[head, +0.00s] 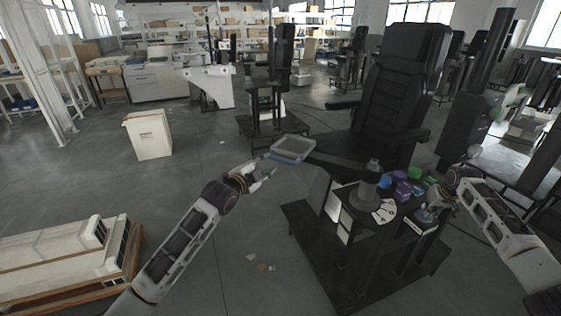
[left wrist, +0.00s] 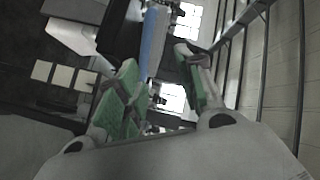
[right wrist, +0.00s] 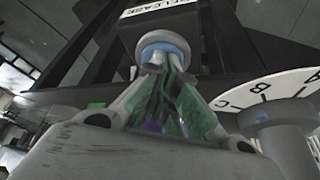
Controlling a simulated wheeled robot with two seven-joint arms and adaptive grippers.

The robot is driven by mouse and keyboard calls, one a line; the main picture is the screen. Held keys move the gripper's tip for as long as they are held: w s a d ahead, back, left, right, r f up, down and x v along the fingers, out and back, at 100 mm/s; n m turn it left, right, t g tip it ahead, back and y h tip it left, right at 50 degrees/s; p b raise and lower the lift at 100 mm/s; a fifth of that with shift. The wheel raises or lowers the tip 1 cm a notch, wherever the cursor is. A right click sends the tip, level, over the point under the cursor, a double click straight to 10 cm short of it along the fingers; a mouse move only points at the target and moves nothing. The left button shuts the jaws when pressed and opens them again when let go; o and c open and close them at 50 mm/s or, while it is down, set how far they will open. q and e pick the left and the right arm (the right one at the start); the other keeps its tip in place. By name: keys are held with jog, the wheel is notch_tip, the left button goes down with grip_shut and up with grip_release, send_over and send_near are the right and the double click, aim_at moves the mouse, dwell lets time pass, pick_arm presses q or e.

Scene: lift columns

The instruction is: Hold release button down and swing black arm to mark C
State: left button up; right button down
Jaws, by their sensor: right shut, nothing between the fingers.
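The black arm (head: 340,162) runs from a grey post (head: 369,190) out to a blue-rimmed grey tray (head: 293,148). My left gripper (head: 268,168) is open at the tray's near left edge. In the left wrist view a blue strip of the tray (left wrist: 153,42) lies between its spread green pads; I cannot tell whether they touch it. My right gripper (right wrist: 163,65) is shut and empty, its tips against the blue-ringed release button (right wrist: 166,45) under the RELEASE label (right wrist: 160,8). I cannot tell how far the button is pressed. A white dial (right wrist: 285,92) shows A, B and C.
A white bin (head: 148,135) and a pallet with white boxes (head: 60,255) stand at left. The floor between is mostly clear.

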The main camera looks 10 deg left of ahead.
aim_at(279, 160)
pick_arm(q)
jog(key=shift+s+d+f+m+g, duration=0.15)
jog(key=shift+f+m, duration=0.1)
jog(key=shift+m, duration=0.65)
jog(key=shift+s+a+f+m+g, duration=0.1)
jog(key=shift+f+m+g, duration=0.15)
jog(key=shift+m, duration=0.65)
jog(key=shift+s+d+f+m+g, duration=0.1)
jog(key=shift+f+m, duration=0.15)
jog(key=shift+m, duration=0.65)
jog(key=shift+w, duration=0.2)
jog(key=shift+x, duration=5.8)
jog(key=shift+w, duration=0.1)
grip_shut()
